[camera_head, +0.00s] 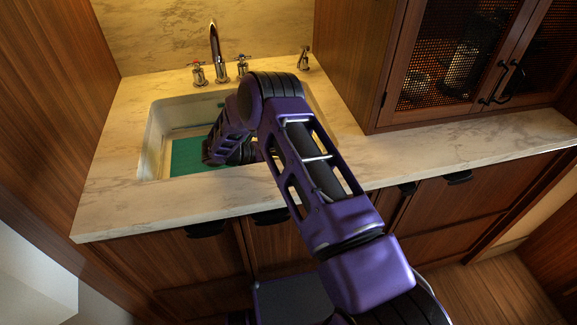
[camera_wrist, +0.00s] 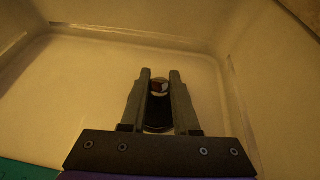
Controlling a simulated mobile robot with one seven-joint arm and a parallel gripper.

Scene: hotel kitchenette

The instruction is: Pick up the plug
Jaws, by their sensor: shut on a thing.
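In the wrist view, my gripper (camera_wrist: 160,76) reaches down inside the pale sink basin. Its two fingers are shut on a small round, shiny thing that looks like the plug (camera_wrist: 160,86), which sits between the fingertips. A dark rounded shape lies below it between the fingers. Whether the plug touches the basin floor I cannot tell. In the head view, my arm bends into the white sink (camera_head: 156,140), and its links hide the plug and the fingertips.
A teal flat thing (camera_head: 187,158) lies in the sink's left part, its edge also in the wrist view (camera_wrist: 24,170). Behind the sink stand a tap (camera_head: 215,42) and two handles. Marble counter (camera_head: 120,200) surrounds it; a mesh-door cabinet (camera_head: 455,65) stands right.

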